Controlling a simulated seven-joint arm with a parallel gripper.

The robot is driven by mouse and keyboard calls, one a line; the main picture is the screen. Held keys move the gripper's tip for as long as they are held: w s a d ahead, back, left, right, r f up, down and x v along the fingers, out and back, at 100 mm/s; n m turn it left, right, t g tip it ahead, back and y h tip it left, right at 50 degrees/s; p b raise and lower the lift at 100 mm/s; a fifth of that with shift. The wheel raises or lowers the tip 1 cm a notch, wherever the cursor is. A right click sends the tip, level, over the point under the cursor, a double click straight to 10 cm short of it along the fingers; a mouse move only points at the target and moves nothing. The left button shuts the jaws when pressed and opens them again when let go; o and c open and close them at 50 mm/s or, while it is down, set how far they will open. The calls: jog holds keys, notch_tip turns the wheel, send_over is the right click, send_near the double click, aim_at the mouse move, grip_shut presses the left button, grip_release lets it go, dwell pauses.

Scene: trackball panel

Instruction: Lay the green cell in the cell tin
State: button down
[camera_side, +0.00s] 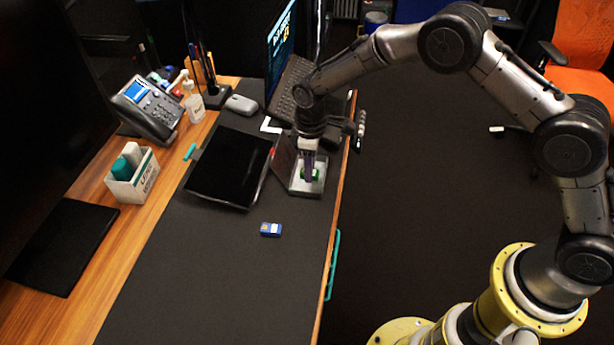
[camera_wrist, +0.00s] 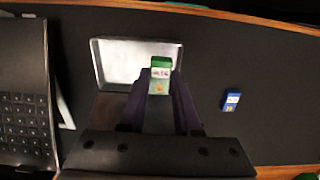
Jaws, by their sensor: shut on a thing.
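The green cell (camera_wrist: 161,64) is between the fingertips of my gripper (camera_wrist: 160,82) in the wrist view. It has a green end and a paler printed face. In the side view the green cell (camera_side: 311,174) shows low between the fingers, over the cell tin (camera_side: 297,188). The cell tin is a shallow, pale metal tin, and it also shows in the wrist view (camera_wrist: 112,62) behind and to the left of the cell. I cannot tell whether the cell touches the tin floor. My gripper (camera_side: 309,178) points down and is shut on the cell.
A blue cell (camera_side: 271,230) lies on the dark mat, apart from the tin. A black tablet (camera_side: 229,168) lies left of the tin, and a laptop (camera_side: 287,88) stands behind. A white caddy (camera_side: 132,180) is at the left. The front of the mat is clear.

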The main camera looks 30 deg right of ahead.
aim_at(307, 186)
jog(key=shift+w+a+f, duration=0.1)
jog(key=shift+w+f, duration=0.2)
jog(key=shift+f, duration=0.05)
jog(key=shift+w+f, duration=0.15)
jog(key=shift+f, duration=1.55)
jog(key=shift+f, duration=0.2)
jog(key=c, duration=0.9)
grip_release()
jog(key=shift+r, duration=0.15)
notch_tip(307, 186, up, 12)
jog(key=shift+r, duration=0.1)
jog(key=shift+r, duration=0.1)
